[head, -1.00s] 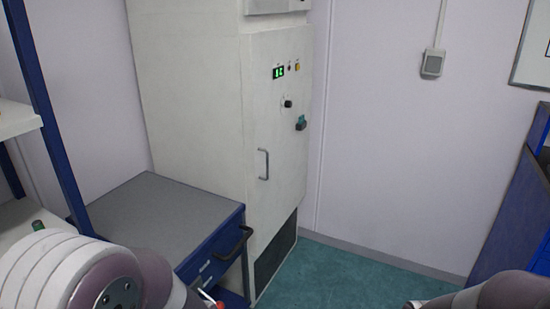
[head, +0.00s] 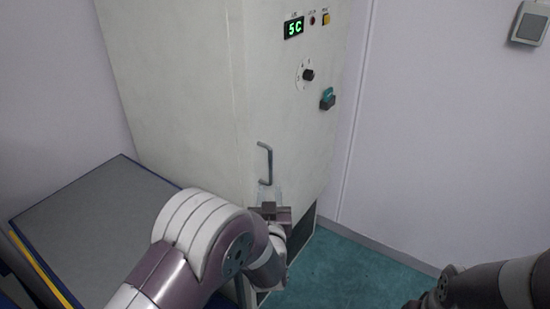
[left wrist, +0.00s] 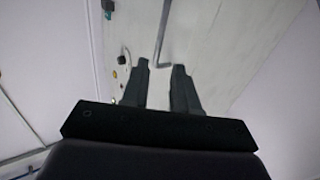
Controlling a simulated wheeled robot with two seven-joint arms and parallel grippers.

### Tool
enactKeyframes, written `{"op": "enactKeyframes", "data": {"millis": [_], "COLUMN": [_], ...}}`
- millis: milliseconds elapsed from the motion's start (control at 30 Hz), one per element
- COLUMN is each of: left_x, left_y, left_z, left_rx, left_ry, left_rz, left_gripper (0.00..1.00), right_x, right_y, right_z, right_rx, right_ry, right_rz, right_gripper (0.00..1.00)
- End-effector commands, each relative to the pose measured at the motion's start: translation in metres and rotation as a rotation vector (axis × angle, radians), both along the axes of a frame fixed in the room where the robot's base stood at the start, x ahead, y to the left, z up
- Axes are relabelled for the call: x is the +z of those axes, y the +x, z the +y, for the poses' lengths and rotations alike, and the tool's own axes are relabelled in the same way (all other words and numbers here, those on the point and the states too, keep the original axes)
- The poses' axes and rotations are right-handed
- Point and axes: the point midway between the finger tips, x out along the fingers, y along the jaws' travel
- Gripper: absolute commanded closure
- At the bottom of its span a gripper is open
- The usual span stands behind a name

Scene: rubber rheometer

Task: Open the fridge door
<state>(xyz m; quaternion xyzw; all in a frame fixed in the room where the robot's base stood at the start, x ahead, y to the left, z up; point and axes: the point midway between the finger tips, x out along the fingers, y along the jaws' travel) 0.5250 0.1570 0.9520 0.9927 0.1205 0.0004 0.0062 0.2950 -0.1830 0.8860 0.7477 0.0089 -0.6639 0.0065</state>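The fridge (head: 200,80) is a tall off-white cabinet. Its door (head: 290,130) is shut and has a slim grey vertical bar handle (head: 265,163) low on its left side. My left gripper (head: 266,194) is just below the handle in the head view. In the left wrist view the two dark fingers are apart, and the lower end of the handle (left wrist: 161,45) shows between and just beyond the fingertips (left wrist: 161,66). I cannot tell whether they touch it. The gripper is open and holds nothing. My right arm shows at the lower right, its gripper out of frame.
A green display (head: 294,27), a dial (head: 308,75) and a teal knob (head: 327,98) are on the door above the handle. A grey-topped blue bench (head: 85,220) stands left of the fridge. Green floor (head: 350,275) is clear to the right, before the wall.

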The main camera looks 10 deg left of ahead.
Motion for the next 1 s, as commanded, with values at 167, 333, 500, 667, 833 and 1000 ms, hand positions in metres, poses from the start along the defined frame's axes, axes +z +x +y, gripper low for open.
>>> {"op": "enactKeyframes", "data": {"millis": [167,333,500,667,833,1000], "left_x": [0.001,0.001,0.001,0.0,0.001,0.001], "left_y": [0.03,0.075,0.105,0.118,0.121,0.121], "left_z": [0.009,0.02,0.026,0.029,0.03,0.03], "left_rx": [0.004,0.002,0.001,-0.001,-0.001,-0.001], "left_ry": [0.004,0.005,0.005,0.004,0.004,0.004], "left_rz": [-0.004,-0.003,-0.002,-0.001,-0.001,-0.001], "left_gripper": [0.71,0.71,0.71,0.71,0.71,0.78], "right_x": [0.001,0.002,0.002,0.003,0.003,0.003], "right_y": [0.0,0.0,0.0,0.0,0.0,0.0], "right_z": [0.0,0.0,0.0,0.0,0.0,0.0], "right_rx": [0.0,0.0,0.0,0.0,0.0,0.0], "right_ry": [0.0,0.0,0.0,0.0,0.0,0.0], "right_rz": [0.0,0.0,0.0,0.0,0.0,0.0], "right_gripper": [0.57,0.57,0.57,0.57,0.57,0.57]}}
